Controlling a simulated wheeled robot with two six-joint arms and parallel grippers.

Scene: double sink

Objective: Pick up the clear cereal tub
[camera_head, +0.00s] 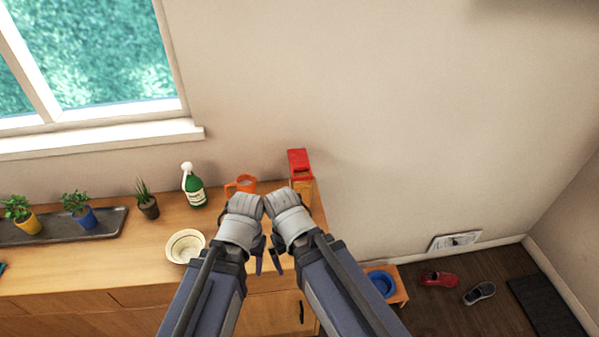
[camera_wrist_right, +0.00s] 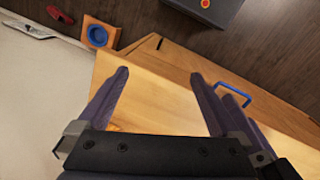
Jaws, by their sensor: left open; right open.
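The cereal tub (camera_head: 302,186) stands at the right end of the wooden counter by the wall, with a red lid and orange-brown contents. Its lower part is hidden behind my right wrist. My left gripper (camera_head: 259,260) is in front of it and to its left, over the counter, mostly hidden by its own wrist; it is open and I see nothing held. My right gripper (camera_head: 277,258) is close beside the left one, nearer to me than the tub. In the right wrist view, the right gripper (camera_wrist_right: 160,76) has its fingers wide apart with nothing between them, above bare wood.
On the counter are an orange mug (camera_head: 241,184), a green spray bottle (camera_head: 194,190), a cream bowl (camera_head: 185,246) and potted plants on a dark tray (camera_head: 108,222). The wall rises behind. Right of the counter, a blue bowl (camera_head: 382,284) in a wooden stand and shoes are on the floor.

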